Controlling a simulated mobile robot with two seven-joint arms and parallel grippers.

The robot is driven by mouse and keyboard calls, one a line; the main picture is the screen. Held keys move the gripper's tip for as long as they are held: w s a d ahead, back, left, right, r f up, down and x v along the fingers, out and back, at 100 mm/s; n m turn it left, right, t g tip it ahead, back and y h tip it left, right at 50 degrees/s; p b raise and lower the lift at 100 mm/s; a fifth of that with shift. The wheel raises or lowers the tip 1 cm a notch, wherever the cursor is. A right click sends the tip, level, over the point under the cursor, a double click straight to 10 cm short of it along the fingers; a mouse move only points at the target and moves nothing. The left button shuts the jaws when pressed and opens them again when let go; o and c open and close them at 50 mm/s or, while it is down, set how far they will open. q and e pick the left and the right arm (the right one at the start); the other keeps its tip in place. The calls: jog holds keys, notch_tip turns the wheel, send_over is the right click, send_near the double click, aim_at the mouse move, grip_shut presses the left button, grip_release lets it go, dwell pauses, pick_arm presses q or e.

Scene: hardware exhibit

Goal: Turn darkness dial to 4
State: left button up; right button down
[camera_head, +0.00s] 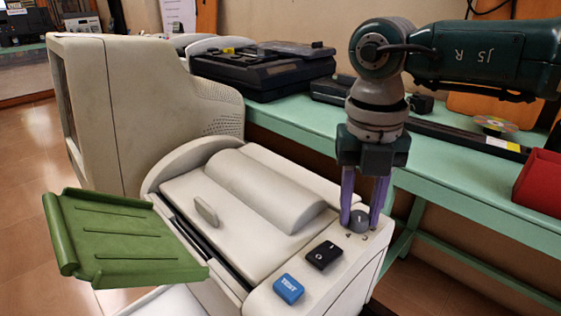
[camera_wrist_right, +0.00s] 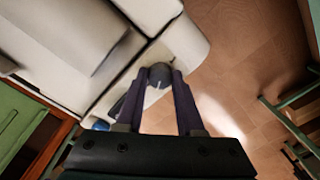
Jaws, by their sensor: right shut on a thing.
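The darkness dial (camera_head: 359,221) is a small grey round knob on the right strip of a cream office machine (camera_head: 262,255). My right gripper (camera_head: 361,219) points down over the dial, with one purple finger on each side of it, shut on it. The dial also shows between the fingertips in the right wrist view (camera_wrist_right: 160,73). Small marks lie on the panel in front of the dial, but I cannot read its setting. A black switch (camera_head: 324,255) and a blue button (camera_head: 288,289) sit nearer on the same strip. My left gripper is not in view.
A green tray (camera_head: 125,240) sticks out at the machine's left. A beige monitor (camera_head: 130,100) stands behind it. A green bench (camera_head: 440,165) holds a black device (camera_head: 262,72), a red box (camera_head: 540,183) and a disc (camera_head: 496,124). Floor shows at the far left.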

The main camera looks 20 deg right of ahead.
aim_at(357, 214)
jog(key=m+p, duration=0.1)
jog(key=m, duration=0.2)
jog(key=shift+r+p, duration=0.15)
jog(key=shift+p, duration=0.2)
jog(key=shift+m+p, duration=0.55)
jog(key=shift+m, duration=0.85)
jog(key=c, duration=0.5)
grip_release()
notch_tip(357, 214, up, 10)
jog(key=shift+w+f+p, duration=0.1)
jog(key=shift+f+p, duration=0.05)
jog(key=shift+p, duration=0.75)
